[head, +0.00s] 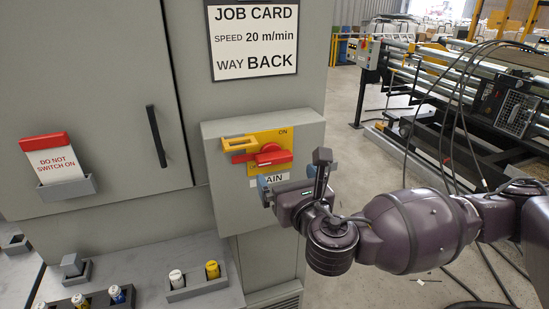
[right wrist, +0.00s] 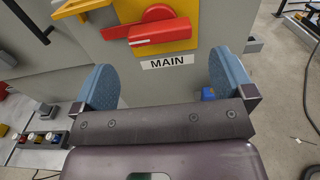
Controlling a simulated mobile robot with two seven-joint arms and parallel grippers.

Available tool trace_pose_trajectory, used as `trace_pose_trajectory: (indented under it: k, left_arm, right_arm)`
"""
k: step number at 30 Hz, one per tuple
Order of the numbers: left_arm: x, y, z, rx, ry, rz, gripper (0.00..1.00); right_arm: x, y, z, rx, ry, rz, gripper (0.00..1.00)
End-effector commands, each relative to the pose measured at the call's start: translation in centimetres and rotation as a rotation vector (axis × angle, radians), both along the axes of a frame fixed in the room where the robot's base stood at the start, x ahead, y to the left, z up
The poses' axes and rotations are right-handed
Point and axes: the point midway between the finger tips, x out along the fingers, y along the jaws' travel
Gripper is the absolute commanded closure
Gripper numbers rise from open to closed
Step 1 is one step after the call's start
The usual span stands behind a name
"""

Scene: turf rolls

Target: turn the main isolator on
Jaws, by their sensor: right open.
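The main isolator is a red rotary handle (head: 273,157) on a yellow plate (head: 284,136) on a grey box. The handle lies roughly level, and "ON" is printed at the plate's top. A yellow bar (head: 239,143) sticks out at the plate's upper left. The handle also shows in the right wrist view (right wrist: 160,33), above a "MAIN" label (right wrist: 167,62). My right gripper (head: 289,182) is open just below and in front of the handle. Its two blue fingers (right wrist: 163,78) stand wide apart with nothing between them, short of the handle. My left gripper is out of view.
A job card (head: 253,40) hangs above the box. A "DO NOT SWITCH ON" card (head: 56,163) sits in a holder on the cabinet door at left. A ledge (head: 150,265) below holds small coloured cylinders. Machinery with hanging cables (head: 460,90) stands at right.

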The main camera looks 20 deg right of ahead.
Motion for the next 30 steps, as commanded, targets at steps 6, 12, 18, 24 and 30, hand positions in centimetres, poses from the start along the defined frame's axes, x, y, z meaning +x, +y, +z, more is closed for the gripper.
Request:
trace_pose_trajectory:
  k: [6,12,18,24,30]
  left_arm:
    - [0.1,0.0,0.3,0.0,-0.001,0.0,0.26]
    - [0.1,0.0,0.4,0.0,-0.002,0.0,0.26]
    - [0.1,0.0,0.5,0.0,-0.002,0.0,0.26]
    - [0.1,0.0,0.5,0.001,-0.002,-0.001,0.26]
    - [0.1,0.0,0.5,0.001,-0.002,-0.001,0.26]
  right_arm:
    - [3.9,0.2,0.1,0.0,-0.002,-0.001,0.0]
    - [6.6,0.2,0.1,0.002,-0.001,-0.001,0.0]
    - [7.8,0.3,0.0,0.002,0.0,0.0,0.0]
    - [8.0,0.3,0.0,0.003,0.0,0.001,0.0]
    - [8.0,0.3,0.0,0.003,0.0,0.001,0.14]
